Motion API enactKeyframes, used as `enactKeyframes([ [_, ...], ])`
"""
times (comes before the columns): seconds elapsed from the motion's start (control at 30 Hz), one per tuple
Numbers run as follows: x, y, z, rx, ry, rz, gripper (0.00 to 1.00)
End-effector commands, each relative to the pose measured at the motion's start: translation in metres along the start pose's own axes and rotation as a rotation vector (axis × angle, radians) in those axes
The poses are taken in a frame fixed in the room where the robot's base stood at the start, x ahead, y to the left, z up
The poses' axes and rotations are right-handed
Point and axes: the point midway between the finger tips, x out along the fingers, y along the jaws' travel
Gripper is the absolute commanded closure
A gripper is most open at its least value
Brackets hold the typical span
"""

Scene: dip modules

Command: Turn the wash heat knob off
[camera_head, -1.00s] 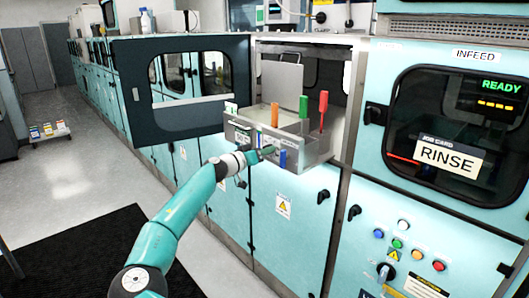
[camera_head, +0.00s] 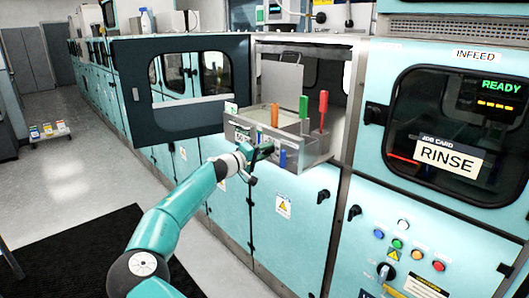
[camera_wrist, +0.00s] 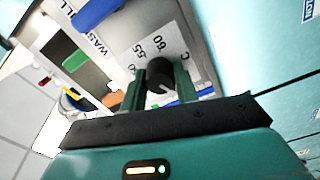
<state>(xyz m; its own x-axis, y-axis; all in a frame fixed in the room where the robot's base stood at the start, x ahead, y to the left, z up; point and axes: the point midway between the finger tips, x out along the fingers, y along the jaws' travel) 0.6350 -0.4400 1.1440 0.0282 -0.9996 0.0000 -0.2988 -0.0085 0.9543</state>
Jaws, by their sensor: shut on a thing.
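The wash heat knob (camera_wrist: 159,72) is a black round knob on a pale dial plate (camera_wrist: 140,45) printed with "55", "60" and "C". My gripper (camera_wrist: 160,88) has its two green fingers on either side of the knob, shut on it. In the head view my gripper (camera_head: 265,150) is at the front face of the open grey tank unit (camera_head: 305,155). It hides the knob there. Part of the dial is covered by the knob and fingers, so I cannot tell its exact setting.
A blue handle (camera_wrist: 95,14) and a green handle (camera_wrist: 76,60) show near the dial. Orange, green and red handles (camera_head: 323,110) stand in the unit. The dark-framed door (camera_head: 180,118) hangs open at left. A RINSE panel (camera_head: 450,158) is at right.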

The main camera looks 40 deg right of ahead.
Motion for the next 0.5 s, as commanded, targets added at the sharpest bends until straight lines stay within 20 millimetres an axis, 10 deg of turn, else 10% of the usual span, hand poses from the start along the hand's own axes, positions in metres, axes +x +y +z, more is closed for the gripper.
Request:
enactKeyframes([
  [0.5,-0.0001,0.0004,-0.0003,-0.168,0.001,0.001,0.93],
])
